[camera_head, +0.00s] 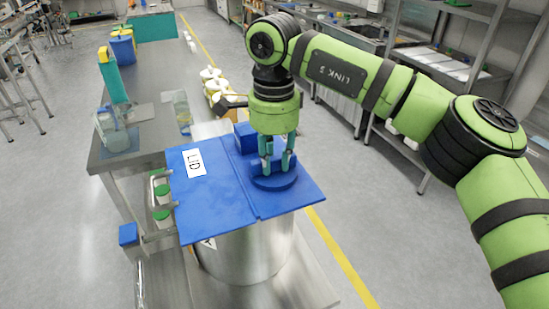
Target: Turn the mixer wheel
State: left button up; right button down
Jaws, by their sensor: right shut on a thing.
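The mixer wheel (275,181) is a round blue disc on the right part of a flat blue top over a steel drum (248,252). My right gripper (277,166) points straight down onto the wheel, with its teal fingers at the wheel's upper side. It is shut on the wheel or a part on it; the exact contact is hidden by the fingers. A blue lid panel (213,205) with a white "LID" label (194,163) covers the left part of the drum. My left gripper is not in the view.
A small blue block (245,137) stands behind the wheel. Shelving lines the back right. Floor at right is clear.

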aim_at(273, 160)
jog(key=m+b, duration=0.1)
jog(key=m, duration=0.5)
jog(key=shift+a+r, duration=0.1)
jog(key=shift+m, duration=0.3)
dwell(0.3)
jog(key=c, duration=1)
grip_release()
notch_tip(273, 160, up, 12)
